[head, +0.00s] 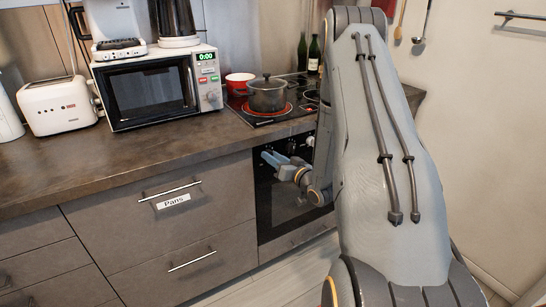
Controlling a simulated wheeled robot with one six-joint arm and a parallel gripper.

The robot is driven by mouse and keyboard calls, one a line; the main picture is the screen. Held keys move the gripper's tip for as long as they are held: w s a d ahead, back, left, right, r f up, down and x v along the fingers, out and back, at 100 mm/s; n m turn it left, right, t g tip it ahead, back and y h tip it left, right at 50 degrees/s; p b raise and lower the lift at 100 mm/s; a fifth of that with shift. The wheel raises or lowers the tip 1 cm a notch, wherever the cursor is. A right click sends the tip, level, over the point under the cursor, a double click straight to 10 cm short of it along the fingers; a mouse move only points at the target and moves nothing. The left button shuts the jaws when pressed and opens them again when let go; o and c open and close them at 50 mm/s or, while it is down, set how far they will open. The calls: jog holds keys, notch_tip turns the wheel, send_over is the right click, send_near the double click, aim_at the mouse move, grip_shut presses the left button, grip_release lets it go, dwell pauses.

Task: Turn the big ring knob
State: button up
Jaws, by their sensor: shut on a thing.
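The oven (283,205) has a dark front with a row of small knobs along its top edge, below the hob (298,84). My gripper (271,158) is at the left end of this row, its blue-grey fingers against the panel and shut on a knob there. The held big ring knob is mostly hidden by the fingers, so its angle cannot be told. A red glowing ring (262,112) shows under the pot at the front left of the hob.
A microwave (150,90) and a toaster (58,106) stand on the counter (60,165). Drawers with protruding handles (170,190) lie left of the oven. My arm hides the oven's right side.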

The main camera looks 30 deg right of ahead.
jog(key=shift+d+f+m+t+y+p, duration=0.1)
jog(key=shift+m+t+y+p, duration=0.15)
jog(key=shift+m, duration=1.45)
jog(key=shift+f+m+t+y+p, duration=0.15)
jog(key=shift+m+p, duration=0.1)
jog(key=shift+m, duration=1.45)
jog(key=o, duration=1)
jog(key=shift+r, duration=0.1)
jog(key=s, duration=0.5)
jog(key=s+d, duration=0.1)
jog(key=s, duration=0.1)
jog(key=shift+s+b, duration=0.35)
jog(key=shift+b, duration=0.05)
